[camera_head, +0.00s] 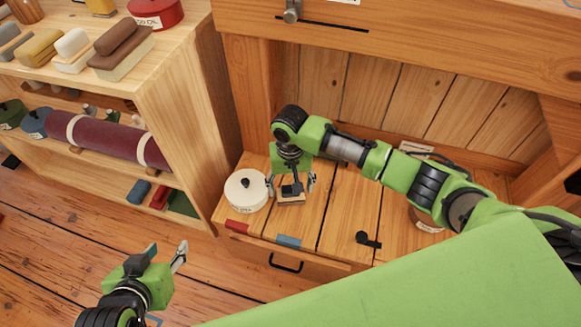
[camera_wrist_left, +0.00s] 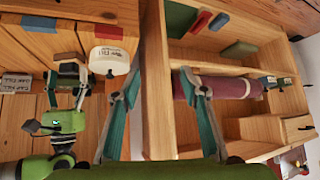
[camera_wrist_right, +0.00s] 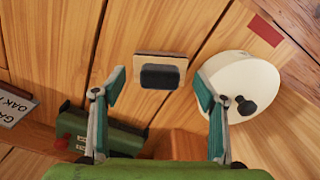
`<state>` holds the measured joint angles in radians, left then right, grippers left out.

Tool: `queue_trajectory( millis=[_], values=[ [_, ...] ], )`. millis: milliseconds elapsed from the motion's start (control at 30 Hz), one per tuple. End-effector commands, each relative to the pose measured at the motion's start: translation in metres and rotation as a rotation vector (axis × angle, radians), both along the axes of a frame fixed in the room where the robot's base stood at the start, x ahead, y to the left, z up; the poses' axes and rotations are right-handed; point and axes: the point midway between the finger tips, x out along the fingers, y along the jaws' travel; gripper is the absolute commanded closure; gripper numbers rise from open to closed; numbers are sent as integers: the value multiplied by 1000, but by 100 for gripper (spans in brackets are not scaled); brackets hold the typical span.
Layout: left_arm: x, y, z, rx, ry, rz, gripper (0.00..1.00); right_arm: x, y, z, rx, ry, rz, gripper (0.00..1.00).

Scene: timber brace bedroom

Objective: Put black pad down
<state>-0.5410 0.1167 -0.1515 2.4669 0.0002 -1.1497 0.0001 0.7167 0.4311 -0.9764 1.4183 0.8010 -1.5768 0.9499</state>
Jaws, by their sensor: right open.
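The black pad (camera_wrist_right: 160,76) has a dark top on a thin tan base and lies flat on the wooden bench top. In the head view the black pad (camera_head: 291,196) is partly hidden under my right gripper (camera_head: 291,184). The right gripper's fingers are spread apart, one to each side of the pad and not touching it in the right wrist view. My left gripper (camera_head: 167,252) is low at the left, away from the bench. In the left wrist view its two fingers stand wide apart with nothing between them.
A white round lidded tin (camera_head: 246,191) stands just left of the pad. A green box (camera_wrist_right: 95,130) lies near it. Red (camera_head: 237,227) and blue (camera_head: 288,241) labels mark the bench's front edge. A wooden shelf unit (camera_head: 180,90) with blocks and a maroon roll stands at left.

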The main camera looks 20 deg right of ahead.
Motion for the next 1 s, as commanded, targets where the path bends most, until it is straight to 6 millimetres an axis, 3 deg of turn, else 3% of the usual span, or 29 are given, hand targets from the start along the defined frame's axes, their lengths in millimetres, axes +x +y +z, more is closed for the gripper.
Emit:
queue_trajectory(
  millis=[300, 500, 733, 1000],
  values=[
    [-68, 22, -30, 66, 306, 24, 60, 0, 0, 39, 1, -2, 1, 34],
    [-106, 33, -32, 96, 457, 36, 60, 1, 1, 74, 1, -2, 1, 34],
    [-103, 32, -26, 94, 448, 36, 60, 0, 1, 95, 1, 0, 0, 34],
    [-103, 32, -26, 94, 447, 35, 60, -9, 10, 89, 20, -3, 36, 34]
  ],
)
